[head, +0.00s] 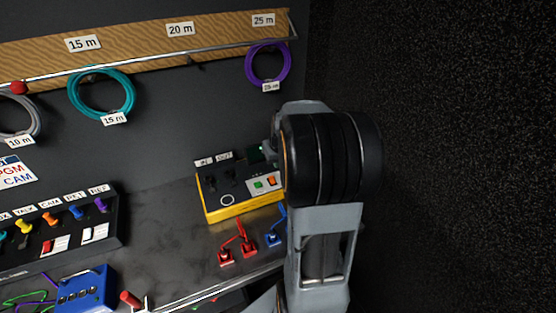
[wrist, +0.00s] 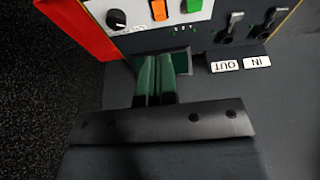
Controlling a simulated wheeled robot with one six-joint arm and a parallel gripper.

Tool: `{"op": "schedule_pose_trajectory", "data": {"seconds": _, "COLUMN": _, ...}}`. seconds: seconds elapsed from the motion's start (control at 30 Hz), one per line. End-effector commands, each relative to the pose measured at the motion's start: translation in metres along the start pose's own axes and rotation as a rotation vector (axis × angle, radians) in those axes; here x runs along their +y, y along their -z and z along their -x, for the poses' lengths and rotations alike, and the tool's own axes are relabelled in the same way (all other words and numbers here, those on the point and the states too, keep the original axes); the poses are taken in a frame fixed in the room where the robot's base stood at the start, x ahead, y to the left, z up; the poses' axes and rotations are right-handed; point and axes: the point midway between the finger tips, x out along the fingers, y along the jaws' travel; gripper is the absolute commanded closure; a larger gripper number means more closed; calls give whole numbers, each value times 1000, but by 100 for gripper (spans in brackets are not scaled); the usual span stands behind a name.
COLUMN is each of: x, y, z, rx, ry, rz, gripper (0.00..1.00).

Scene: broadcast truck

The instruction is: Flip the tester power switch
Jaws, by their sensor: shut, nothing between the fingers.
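The tester is a yellow-edged box (head: 243,207) on the bench, right of centre in the head view. Its pale panel (wrist: 139,29) carries a green rocker (head: 258,185) and an orange rocker (head: 272,181). In the wrist view the orange rocker (wrist: 162,10) and green rocker (wrist: 190,5) are cut by the top edge. I cannot read which one is the power switch. My gripper (wrist: 156,58) is shut and empty, its green fingers at the panel's edge, short of the rockers. Contact cannot be told. In the head view my arm hides most of the gripper.
A black knob (wrist: 117,19) and black levers (wrist: 228,25) flank the rockers. Red plugs (head: 247,248) and a blue plug (head: 273,240) stand before the tester. A switch panel (head: 62,230) and blue box (head: 86,292) are at left. Coiled cables hang behind, including a purple one (head: 249,61).

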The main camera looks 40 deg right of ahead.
Motion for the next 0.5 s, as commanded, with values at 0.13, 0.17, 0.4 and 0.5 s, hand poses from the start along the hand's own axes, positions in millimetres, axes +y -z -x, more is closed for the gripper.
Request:
{"op": "schedule_pose_trajectory", "data": {"seconds": 0.13, "x": 0, "y": -2, "z": 9, "rx": 0, "ry": 0, "rz": 0, "gripper": 100}}
{"op": "schedule_pose_trajectory", "data": {"seconds": 0.17, "x": 0, "y": -2, "z": 10, "rx": 0, "ry": 0, "rz": 0, "gripper": 100}}
{"op": "schedule_pose_trajectory", "data": {"seconds": 0.4, "x": 0, "y": -3, "z": 12, "rx": -1, "ry": 0, "rz": 0, "gripper": 100}}
{"op": "schedule_pose_trajectory", "data": {"seconds": 0.5, "x": 0, "y": -3, "z": 12, "rx": -1, "ry": 0, "rz": 0, "gripper": 100}}
